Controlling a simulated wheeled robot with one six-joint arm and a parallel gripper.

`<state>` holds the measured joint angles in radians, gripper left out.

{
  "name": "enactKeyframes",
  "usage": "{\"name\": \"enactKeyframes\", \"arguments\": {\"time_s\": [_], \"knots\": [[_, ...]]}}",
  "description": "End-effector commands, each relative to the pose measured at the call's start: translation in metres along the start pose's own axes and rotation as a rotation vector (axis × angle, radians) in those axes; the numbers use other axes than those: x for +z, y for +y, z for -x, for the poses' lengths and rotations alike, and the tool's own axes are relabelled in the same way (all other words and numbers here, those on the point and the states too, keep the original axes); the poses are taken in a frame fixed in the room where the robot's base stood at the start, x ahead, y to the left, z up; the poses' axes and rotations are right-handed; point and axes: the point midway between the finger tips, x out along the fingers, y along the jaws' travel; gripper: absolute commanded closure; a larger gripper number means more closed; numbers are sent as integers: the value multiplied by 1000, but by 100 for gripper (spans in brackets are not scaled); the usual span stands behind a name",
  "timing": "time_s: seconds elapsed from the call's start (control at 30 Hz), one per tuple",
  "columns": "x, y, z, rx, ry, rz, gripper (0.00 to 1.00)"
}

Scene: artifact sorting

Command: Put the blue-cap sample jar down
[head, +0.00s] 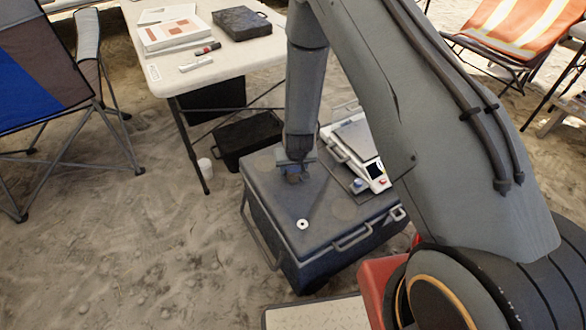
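A small blue-topped item (359,185), which may be the blue-cap sample jar, sits by the front left corner of the white scale (378,184). It is too small to be sure. My gripper (296,178) points down over the back left part of the dark case lid (335,212), to the left of the scale. Its fingers are small and dark against the lid. I cannot tell whether they are open, or whether they hold something. A small white ring-shaped piece (302,224) lies on the lid in front of my gripper.
A white folding table (230,55) behind holds papers, a black case (241,23) and small tools. A black crate (248,138) and a white cup (206,168) are on the sand. Camp chairs stand left and right. The lid's front middle is mostly clear.

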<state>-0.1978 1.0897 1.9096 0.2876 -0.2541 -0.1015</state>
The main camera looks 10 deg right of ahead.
Motion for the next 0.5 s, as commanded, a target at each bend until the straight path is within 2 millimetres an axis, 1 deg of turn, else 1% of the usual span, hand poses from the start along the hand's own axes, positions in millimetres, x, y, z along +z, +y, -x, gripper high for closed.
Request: {"name": "enactKeyframes", "arguments": {"time_s": [0.37, 0.4, 0.47, 0.5], "knots": [[2, 0, -5, 0, 1, 0, 82], [1, 0, -4, 0, 0, -1, 45], [1, 0, -4, 0, 0, -1, 35], [1, 0, -4, 0, 0, 0, 33]]}}
